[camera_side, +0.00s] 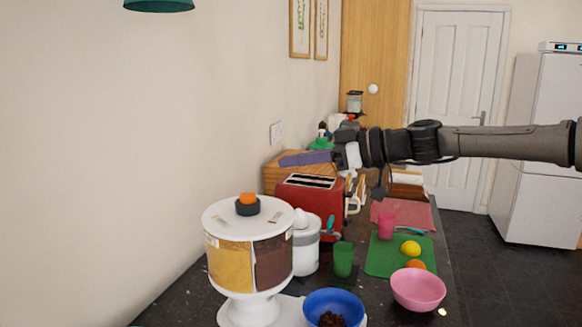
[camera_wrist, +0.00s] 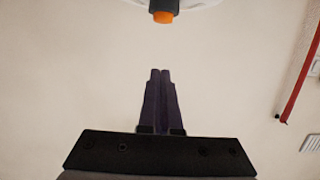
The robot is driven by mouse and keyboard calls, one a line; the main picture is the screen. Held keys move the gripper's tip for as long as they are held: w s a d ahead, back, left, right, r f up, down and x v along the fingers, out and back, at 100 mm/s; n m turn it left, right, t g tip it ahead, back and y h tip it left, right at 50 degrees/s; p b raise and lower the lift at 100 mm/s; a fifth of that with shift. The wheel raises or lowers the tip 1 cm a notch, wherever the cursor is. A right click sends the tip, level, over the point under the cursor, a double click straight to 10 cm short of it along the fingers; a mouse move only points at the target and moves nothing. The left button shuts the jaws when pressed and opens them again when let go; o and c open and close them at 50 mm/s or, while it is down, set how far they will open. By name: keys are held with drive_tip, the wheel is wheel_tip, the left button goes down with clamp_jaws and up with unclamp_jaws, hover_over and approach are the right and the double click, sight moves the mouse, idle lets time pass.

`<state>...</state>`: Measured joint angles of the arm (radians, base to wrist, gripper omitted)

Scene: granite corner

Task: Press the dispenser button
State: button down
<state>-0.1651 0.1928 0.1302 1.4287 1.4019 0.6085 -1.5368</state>
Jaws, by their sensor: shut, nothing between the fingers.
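The dispenser (camera_side: 248,250) is a white stand with a round white lid and a clear drum showing yellow and brown contents. Its orange button (camera_side: 247,198) sits in a black collar on top of the lid. In the wrist view the orange button (camera_wrist: 163,16) shows at the top edge, beyond the fingertips, with only part of the white lid visible. My gripper (camera_side: 284,160) has purple fingers pointing left, higher in the picture than the button and to its right, apart from it. In the wrist view the fingers (camera_wrist: 160,72) are together and empty.
A blue bowl (camera_side: 335,301) with dark brown pieces stands before the dispenser. A red toaster (camera_side: 308,207), white jar (camera_side: 304,250) and green cup (camera_side: 343,259) stand to its right. A pink bowl (camera_side: 418,289) is farther right. The wall is behind the dispenser.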

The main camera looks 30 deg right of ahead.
hover_over(255, 201)
drive_tip(key=shift+s+d+f, duration=0.15)
drive_tip(key=shift+f, duration=0.4)
drive_tip(key=shift+s+d+f, duration=0.1)
drive_tip(key=shift+f, duration=0.4)
wheel_tip(255, 201, down, 2)
drive_tip(key=shift+d+f, duration=0.1)
drive_tip(key=shift+f, duration=0.8)
drive_tip(key=shift+f, duration=1.5)
wheel_tip(255, 201, up, 5)
drive_tip(key=shift+r, duration=0.15)
drive_tip(key=v, duration=1)
